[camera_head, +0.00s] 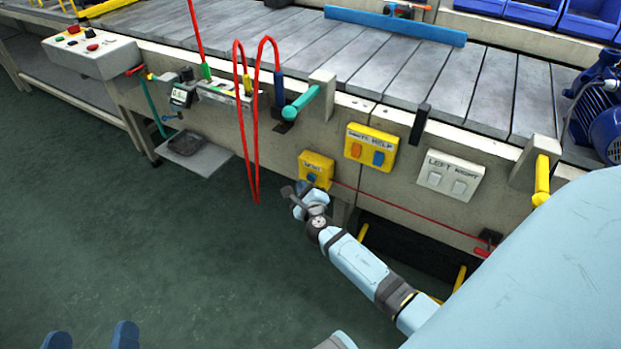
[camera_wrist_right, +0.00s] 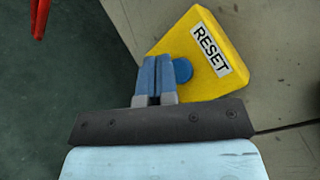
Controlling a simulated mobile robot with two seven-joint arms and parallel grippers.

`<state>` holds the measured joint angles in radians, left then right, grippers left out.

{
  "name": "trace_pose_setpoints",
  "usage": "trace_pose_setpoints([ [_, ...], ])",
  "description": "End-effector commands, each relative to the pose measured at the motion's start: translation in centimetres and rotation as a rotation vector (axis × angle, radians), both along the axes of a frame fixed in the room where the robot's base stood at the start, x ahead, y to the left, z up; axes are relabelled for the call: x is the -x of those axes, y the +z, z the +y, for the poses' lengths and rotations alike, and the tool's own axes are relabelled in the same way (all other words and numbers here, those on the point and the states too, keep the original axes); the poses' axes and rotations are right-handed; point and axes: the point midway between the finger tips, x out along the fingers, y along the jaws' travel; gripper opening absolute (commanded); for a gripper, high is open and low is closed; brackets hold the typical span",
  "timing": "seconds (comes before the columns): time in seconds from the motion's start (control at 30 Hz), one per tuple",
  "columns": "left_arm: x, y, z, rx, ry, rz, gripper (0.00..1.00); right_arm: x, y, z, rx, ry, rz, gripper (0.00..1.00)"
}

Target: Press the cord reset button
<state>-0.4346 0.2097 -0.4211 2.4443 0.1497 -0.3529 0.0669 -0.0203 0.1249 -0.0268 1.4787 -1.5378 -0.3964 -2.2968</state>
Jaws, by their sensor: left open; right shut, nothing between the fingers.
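The yellow reset box (camera_head: 318,161) is on the front of the line, low and near the middle of the head view. In the right wrist view the box (camera_wrist_right: 233,88) shows a white RESET label (camera_wrist_right: 211,50) and a round blue button (camera_wrist_right: 183,71). My right gripper (camera_head: 303,188) is shut and empty just in front of the box. In the right wrist view its blue fingertips (camera_wrist_right: 157,62) overlap the button's left side; I cannot tell whether they touch it. My left gripper (camera_head: 91,335) is open and empty at the bottom left, over the floor.
A yellow HELP box (camera_head: 371,147) and a white LEFT/RIGHT switch plate (camera_head: 450,176) are to the right of the reset box. A red cord (camera_head: 400,209) runs along the front below them. Red hoses (camera_head: 254,130) hang at left. The green floor (camera_head: 120,240) is clear.

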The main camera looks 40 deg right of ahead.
Motion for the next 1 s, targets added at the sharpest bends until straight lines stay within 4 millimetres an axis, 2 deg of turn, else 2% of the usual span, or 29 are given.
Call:
trace_pose_setpoints([
  [0.27, 0.0, -0.1, 0.0, -0.003, -0.001, 0.002, 1.00, 0.1, 0.0, 0.3, -0.001, 0.001, 0.000, 0.00],
  [0.73, 0.0, 1.0, 0.0, 0.000, 0.000, 0.001, 1.00, 1.7, 0.1, 4.2, -0.001, 0.001, 0.000, 0.00],
  [1.0, 0.0, 1.0, 0.0, 0.000, 0.000, 0.001, 1.00, 1.9, 0.0, 4.6, -0.001, -0.001, -0.001, 0.00],
])
